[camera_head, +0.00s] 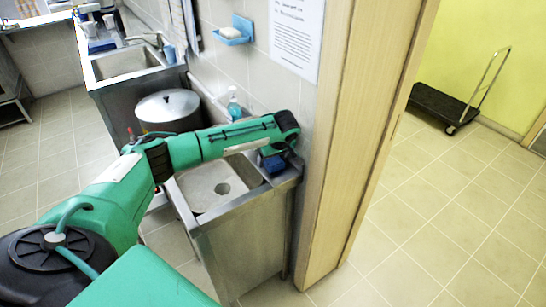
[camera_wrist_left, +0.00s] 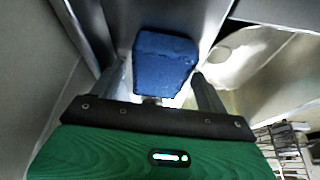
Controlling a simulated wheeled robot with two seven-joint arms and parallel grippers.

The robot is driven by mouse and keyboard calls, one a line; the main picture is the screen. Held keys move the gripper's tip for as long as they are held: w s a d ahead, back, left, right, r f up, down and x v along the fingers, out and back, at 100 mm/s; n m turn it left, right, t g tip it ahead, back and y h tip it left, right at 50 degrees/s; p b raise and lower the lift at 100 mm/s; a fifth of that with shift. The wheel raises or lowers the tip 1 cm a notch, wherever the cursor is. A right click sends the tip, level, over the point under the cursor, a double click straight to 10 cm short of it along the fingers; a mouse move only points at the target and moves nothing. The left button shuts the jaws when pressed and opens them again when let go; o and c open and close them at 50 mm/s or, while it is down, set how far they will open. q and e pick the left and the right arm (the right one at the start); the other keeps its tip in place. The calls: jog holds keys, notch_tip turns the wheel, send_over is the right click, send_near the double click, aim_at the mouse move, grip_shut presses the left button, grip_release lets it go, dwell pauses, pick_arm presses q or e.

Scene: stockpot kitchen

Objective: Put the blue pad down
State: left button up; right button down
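The blue pad (camera_head: 273,163) is at the right rim of the near steel sink (camera_head: 207,186), by the wall corner. My left gripper (camera_head: 283,153) is at the pad, at the end of the green arm that reaches across the sink. In the left wrist view the blue pad (camera_wrist_left: 165,62) fills the space between the fingertips of my left gripper (camera_wrist_left: 163,75). The fingers appear to press on its two sides. Whether the pad's underside touches the steel is hidden. My right gripper is not in view.
A wooden door post (camera_head: 345,150) stands close to the right of my gripper. A soap bottle (camera_head: 234,104) stands behind the arm near the wall. A lidded stockpot (camera_head: 168,108) is beyond the sink. A wall dish (camera_head: 233,32) holds soap.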

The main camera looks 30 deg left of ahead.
pick_arm(q)
jog(key=shift+f+b, duration=0.2)
jog(key=shift+b, duration=0.4)
jog(key=v, duration=0.2)
jog(key=b+v, duration=0.1)
jog(key=v, duration=0.3)
jog(key=shift+s+d+b, duration=0.2)
jog(key=shift+d+b, duration=0.2)
jog(key=v, duration=0.7)
jog(key=shift+s+r, duration=0.2)
jog(key=shift+r, duration=0.05)
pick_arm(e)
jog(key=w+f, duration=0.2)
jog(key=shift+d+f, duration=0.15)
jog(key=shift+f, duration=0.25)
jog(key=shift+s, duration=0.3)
